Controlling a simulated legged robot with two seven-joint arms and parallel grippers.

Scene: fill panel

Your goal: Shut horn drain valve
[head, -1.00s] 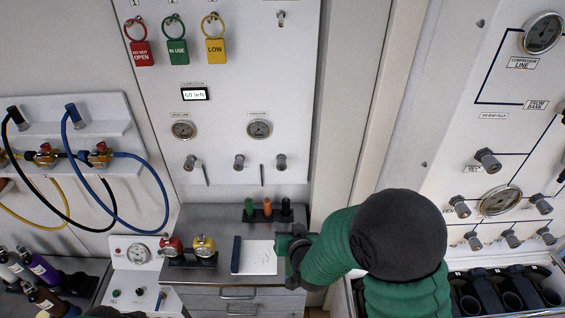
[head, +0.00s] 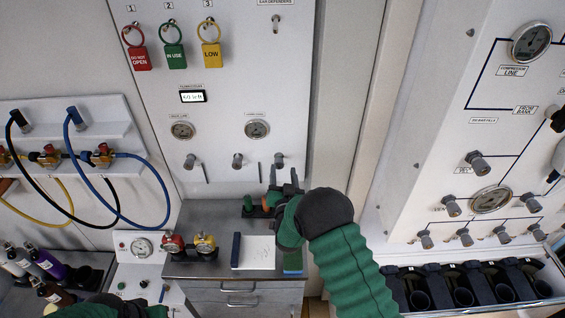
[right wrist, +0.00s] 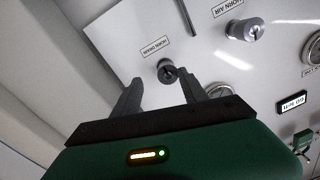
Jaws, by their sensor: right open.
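The horn drain valve is a small grey knob (right wrist: 167,72) beside its "HORN DRAIN" label in the right wrist view. In the head view this valve knob (head: 279,158) is the rightmost of the low row on the centre panel. My right gripper (head: 283,180) is just below the knob in the head view, fingers pointing at the panel. In the right wrist view my right gripper (right wrist: 164,86) is open, with the knob between and slightly beyond its fingertips; contact cannot be told. Part of my left arm shows at the bottom left; its gripper is out of view.
The "HORN AIR" knob (right wrist: 245,30) is nearby, and a thin dark rod (right wrist: 188,18) sticks out between. Below the panel, a white notepad (head: 259,253) and regulators (head: 205,244) lie on the counter. A slanted panel with gauges (head: 490,199) stands at the right.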

